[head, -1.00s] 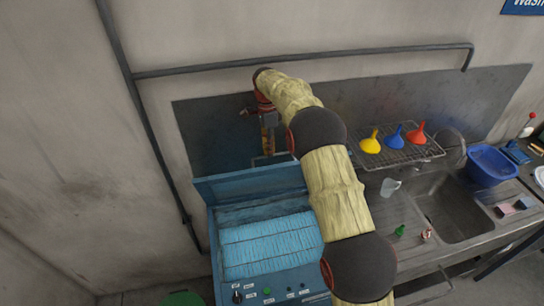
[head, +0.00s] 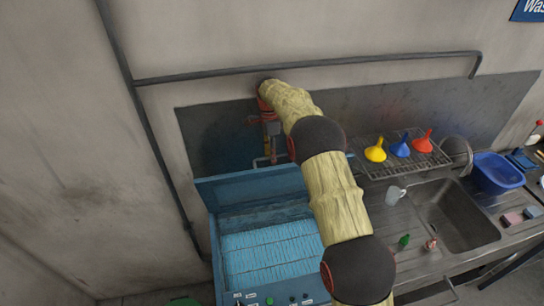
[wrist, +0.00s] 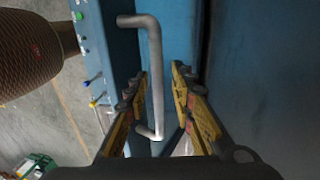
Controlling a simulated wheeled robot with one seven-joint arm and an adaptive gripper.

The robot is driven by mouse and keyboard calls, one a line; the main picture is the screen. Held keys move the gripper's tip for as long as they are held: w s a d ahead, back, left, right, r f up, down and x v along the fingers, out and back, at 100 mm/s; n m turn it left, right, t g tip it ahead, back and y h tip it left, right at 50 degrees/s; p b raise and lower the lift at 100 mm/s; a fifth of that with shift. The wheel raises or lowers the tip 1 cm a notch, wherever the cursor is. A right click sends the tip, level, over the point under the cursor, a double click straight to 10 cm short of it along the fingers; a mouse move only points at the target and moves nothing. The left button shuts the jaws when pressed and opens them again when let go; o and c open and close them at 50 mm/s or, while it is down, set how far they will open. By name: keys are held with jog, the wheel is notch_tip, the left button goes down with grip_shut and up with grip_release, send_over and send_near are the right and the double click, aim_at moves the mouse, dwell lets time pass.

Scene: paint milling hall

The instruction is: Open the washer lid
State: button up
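The blue washer (head: 232,297) stands at the lower left in the head view. Its lid (head: 250,187) is raised and tilted back, leaving the ribbed light-blue inside in sight. A grey bar handle (wrist: 155,70) shows in the wrist view against blue metal; a bit of it shows behind the lid's top edge in the head view (head: 262,160). My gripper (head: 270,150) is behind the lid, near the wall. In the wrist view my gripper (wrist: 160,85) has its fingers apart, with the handle between them and gaps beside it. Whether a finger touches it is unclear.
A metal sink (head: 455,218) and a draining rack (head: 400,158) with yellow, blue and red funnels are to the right. A blue basin (head: 497,172) stands beyond the sink. A wall pipe (head: 310,64) runs above my gripper.

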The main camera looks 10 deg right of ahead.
jog(key=shift+s+r, duration=0.35)
jog(key=shift+w, duration=0.3)
jog(key=v, duration=0.7)
jog(key=shift+r, duration=0.2)
jog(key=shift+s, duration=0.2)
jog(key=s+r+n+t+b, duration=0.1)
jog(key=s+n+t+b, duration=0.1)
jog(key=s+n+b, duration=0.55)
jog(key=s+r+n+t+b, duration=0.2)
jog(key=s+b, duration=0.7)
jog(key=s, duration=0.6)
jog(key=s+f+n+t+b, duration=0.2)
jog(key=s+f+n+b, duration=0.2)
jog(key=s+f, duration=0.5)
jog(key=s+d+f+n+t+b, duration=0.1)
jog(key=s+f+n+b, duration=0.3)
jog(key=s+f+b, duration=0.4)
jog(key=s+f+t, duration=0.1)
jog(key=s+f, duration=0.1)
jog(key=s, duration=0.5)
